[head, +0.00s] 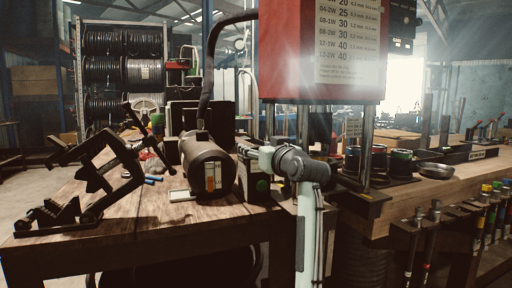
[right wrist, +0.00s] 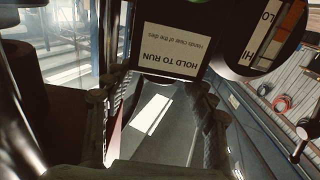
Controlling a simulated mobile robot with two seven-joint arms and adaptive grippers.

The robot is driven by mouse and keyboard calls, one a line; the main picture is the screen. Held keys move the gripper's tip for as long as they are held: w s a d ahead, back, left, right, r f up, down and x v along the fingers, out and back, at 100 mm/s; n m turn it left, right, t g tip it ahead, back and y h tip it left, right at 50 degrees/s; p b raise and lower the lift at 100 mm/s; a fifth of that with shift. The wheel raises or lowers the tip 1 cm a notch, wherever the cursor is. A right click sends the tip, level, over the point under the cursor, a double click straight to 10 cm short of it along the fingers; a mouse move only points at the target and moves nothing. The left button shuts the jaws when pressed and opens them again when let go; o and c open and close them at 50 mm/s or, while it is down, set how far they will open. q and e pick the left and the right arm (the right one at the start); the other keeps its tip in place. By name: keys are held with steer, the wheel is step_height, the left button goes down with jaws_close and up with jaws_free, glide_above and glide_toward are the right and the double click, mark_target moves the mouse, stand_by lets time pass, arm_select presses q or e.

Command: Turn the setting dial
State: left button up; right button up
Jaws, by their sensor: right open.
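No dial can be made out for certain in either view. My right gripper (head: 246,153) reaches left over a dark control box (head: 256,190) with a green button (head: 262,185), beside a grey cylinder (head: 207,160). In the right wrist view, the open, empty fingers of the right gripper (right wrist: 160,92) are below the box's "HOLD TO RUN" label (right wrist: 170,52). I cannot tell whether they touch the box. A round dark end with a white "LO" label (right wrist: 263,38) and an orange band shows at the upper right. My left gripper is not in view.
The red crimper head (head: 290,50) with a settings chart stands above the bench on steel posts (head: 367,145). A black jointed stand (head: 90,180) is at left on the wooden bench (head: 150,215). Dies (head: 400,160) and a metal bowl (head: 436,170) sit at right.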

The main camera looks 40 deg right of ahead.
steer(key=shift+w, duration=0.4)
steer(key=c, duration=1.2)
steer(key=shift+o, duration=0.2)
steer(key=shift+h, duration=0.3)
